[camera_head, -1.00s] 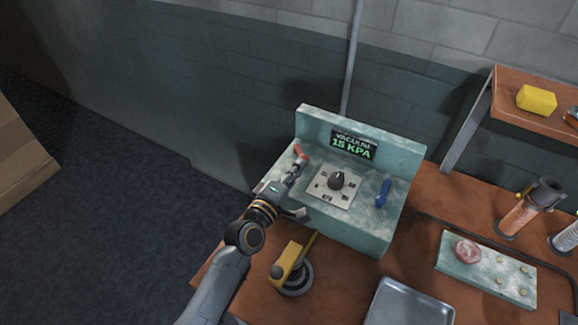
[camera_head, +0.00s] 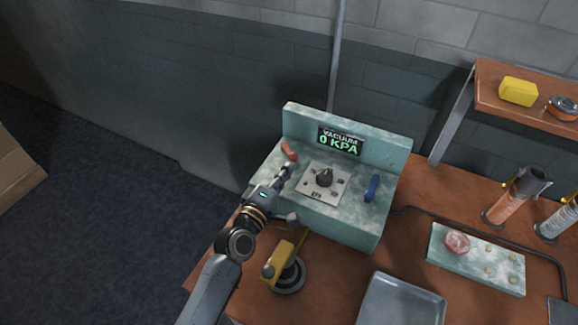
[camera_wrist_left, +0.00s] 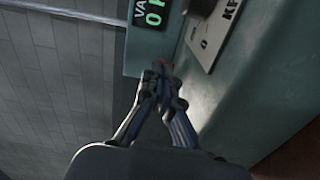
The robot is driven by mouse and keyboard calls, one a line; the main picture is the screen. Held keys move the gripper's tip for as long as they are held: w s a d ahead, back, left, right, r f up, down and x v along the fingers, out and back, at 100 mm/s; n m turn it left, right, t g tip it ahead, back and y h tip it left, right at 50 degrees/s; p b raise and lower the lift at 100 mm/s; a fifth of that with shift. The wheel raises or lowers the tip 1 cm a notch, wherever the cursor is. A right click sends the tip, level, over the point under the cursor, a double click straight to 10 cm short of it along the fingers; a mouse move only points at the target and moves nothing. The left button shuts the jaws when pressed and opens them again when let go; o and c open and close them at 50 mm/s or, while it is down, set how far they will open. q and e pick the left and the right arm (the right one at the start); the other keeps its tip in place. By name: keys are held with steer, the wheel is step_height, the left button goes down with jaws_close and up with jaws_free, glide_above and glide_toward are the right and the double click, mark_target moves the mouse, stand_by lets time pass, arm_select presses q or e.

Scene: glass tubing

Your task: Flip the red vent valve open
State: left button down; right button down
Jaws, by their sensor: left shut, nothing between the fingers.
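The red vent valve (camera_head: 289,151) is a small red lever at the left of the pale green vacuum console's (camera_head: 350,215) top. The console's display (camera_head: 339,142) reads VACUUM 0 KPA. My left gripper (camera_head: 287,169) is shut and empty, its tips just in front of the red lever. In the left wrist view the closed fingers (camera_wrist_left: 160,78) meet close to a small bit of red (camera_wrist_left: 164,66), mostly hidden behind them. I cannot tell whether they touch it. My right gripper is not in view.
A black knob (camera_head: 324,177) on a white plate and a blue lever (camera_head: 372,188) are right of the red lever. A yellow-handled tool (camera_head: 281,262) stands in front. A metal tray (camera_head: 400,302), a green block (camera_head: 478,258) and tubes (camera_head: 510,200) are farther right.

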arm_select(q)
steer(key=v, duration=0.6)
steer(key=shift+w+a, duration=0.1)
stand_by(0.3)
